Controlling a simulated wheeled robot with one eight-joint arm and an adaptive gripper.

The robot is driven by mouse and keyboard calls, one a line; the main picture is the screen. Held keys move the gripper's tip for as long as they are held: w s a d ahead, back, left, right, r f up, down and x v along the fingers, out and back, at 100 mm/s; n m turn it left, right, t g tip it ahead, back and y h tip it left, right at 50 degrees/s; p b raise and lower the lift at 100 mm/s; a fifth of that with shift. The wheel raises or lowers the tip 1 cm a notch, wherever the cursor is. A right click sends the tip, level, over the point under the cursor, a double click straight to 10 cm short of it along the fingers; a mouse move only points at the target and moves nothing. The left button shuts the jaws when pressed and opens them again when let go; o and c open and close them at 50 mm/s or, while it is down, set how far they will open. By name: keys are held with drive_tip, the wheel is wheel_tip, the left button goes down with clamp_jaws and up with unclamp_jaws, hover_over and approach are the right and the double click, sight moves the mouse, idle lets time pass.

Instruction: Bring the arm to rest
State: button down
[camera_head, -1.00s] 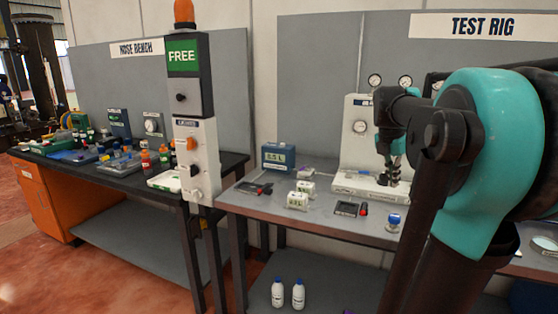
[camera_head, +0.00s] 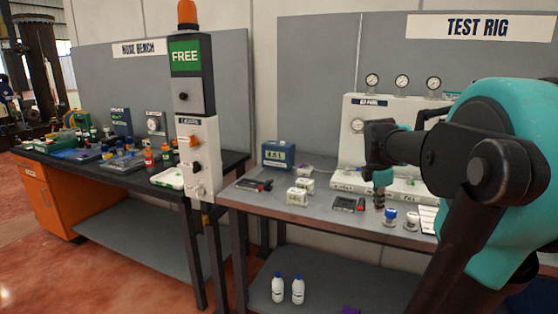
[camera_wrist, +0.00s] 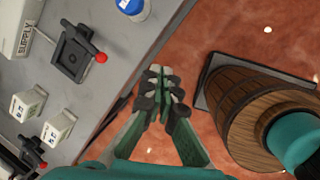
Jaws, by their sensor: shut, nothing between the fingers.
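My gripper (camera_wrist: 160,85) is shut and empty in the wrist view, with its fingertips together. It hangs above the red floor, just off the front edge of the test rig bench (camera_wrist: 125,55). In the head view my gripper (camera_head: 379,197) shows small and dark at the end of my arm, in front of the white test panel (camera_head: 350,112). My teal and black arm fills the right side of the head view and hides part of the bench and panel.
The bench holds a blue display box (camera_head: 278,155), small white blocks (camera_head: 297,197), a black fixture with a red knob (camera_wrist: 75,50) and a blue-capped container (camera_head: 390,217). A wooden barrel (camera_wrist: 255,110) stands at right in the wrist view. A column marked FREE (camera_head: 193,110) stands between benches.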

drive_tip(key=s+a+f+m+t+y, duration=0.1)
drive_tip(key=s+a+f+m, duration=0.4)
drive_tip(key=s+f+m, duration=0.2)
drive_tip(key=s+a+f+m+y, duration=0.1)
drive_tip(key=s+a+f+m, duration=0.5)
drive_tip(key=f+m, duration=0.5)
wheel_tip(320, 180, down, 3)
drive_tip(key=shift+s+a+r+t, duration=0.15)
drive_tip(key=shift+s+t, duration=0.25)
drive_tip(key=shift+s, duration=0.7)
